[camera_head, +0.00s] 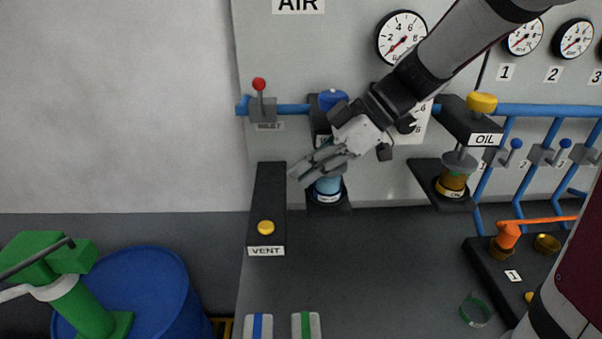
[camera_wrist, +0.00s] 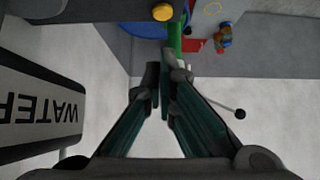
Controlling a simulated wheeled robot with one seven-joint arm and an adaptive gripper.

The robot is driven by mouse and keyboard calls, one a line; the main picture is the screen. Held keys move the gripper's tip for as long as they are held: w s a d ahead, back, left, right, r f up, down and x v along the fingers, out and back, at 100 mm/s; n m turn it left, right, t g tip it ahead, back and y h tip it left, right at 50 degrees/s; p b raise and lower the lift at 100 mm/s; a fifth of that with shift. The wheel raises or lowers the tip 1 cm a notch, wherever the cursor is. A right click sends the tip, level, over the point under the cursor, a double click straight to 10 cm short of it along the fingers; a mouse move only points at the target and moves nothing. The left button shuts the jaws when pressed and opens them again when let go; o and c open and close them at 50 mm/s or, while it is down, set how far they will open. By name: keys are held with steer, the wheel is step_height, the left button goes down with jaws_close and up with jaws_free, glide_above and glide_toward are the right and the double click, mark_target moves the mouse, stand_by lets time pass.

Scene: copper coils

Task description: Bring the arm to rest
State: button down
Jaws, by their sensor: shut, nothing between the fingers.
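My gripper (camera_head: 302,174) is at the end of the arm, which reaches in from the upper right in the head view. It is shut and empty, raised in front of the panel, pointing left and down. Its fingertips overlap the view of the blue-capped bowl unit (camera_head: 328,187) behind them; I cannot tell whether they touch it. In the wrist view the two dark green fingers (camera_wrist: 162,90) come together at their tips with nothing between them. A WATER label (camera_wrist: 40,113) is close at the left of the wrist view.
The VENT block (camera_head: 266,205) with a yellow button stands just left of the gripper. A red-knobbed lever (camera_head: 259,86) sits on the blue pipe (camera_head: 290,110). The OIL unit (camera_head: 455,175) is to the right. A blue drum (camera_head: 150,285) and green pump (camera_head: 90,305) stand lower left.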

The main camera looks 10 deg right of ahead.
steer(key=s+d+r+m+t+h, duration=0.1)
steer(key=s+d+m+h, duration=0.2)
steer(key=s+m, duration=0.5)
steer(key=s+d+r+m+t+h, duration=0.1)
steer(key=s+d+m+h, duration=0.3)
steer(key=s, duration=0.6)
steer(key=shift+s+d+r+m+t+h, duration=0.2)
steer(key=shift+s+m+t+h, duration=0.3)
steer(key=shift+m+h, duration=0.95)
steer(key=c, duration=2.4)
jaws_free()
steer(key=shift+w+m+y, duration=0.1)
steer(key=shift+m+y, duration=0.35)
steer(key=shift+y, duration=0.1)
